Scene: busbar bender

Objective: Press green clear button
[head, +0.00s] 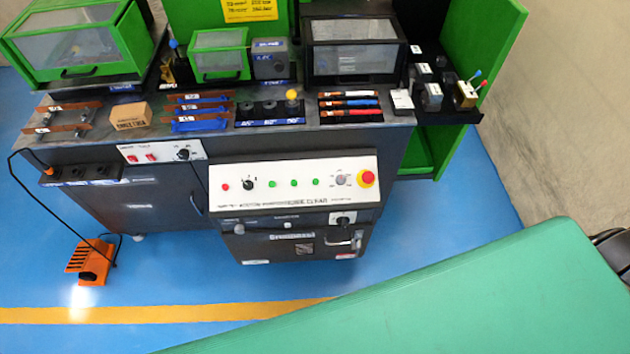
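A white control panel (290,207) sits on the front of the dark bending machine. A row of three small green buttons runs along it: a left one (272,183), a middle one (294,182) and a right one (316,182). The lettering below the row is small; the word "CLEAR" seems to stand under the right-hand green button. A red lamp or button (225,187) and a black selector knob (248,185) are at the panel's left. A red emergency stop (366,178) on a yellow base is at its right end. Neither of my grippers is in view.
A green-topped surface (480,290) fills the lower right, in front of the machine. The workbench (225,135) behind carries bars, tools and a cardboard box (130,116). An orange foot pedal (92,260) with a cable lies on the blue floor (190,270) at left.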

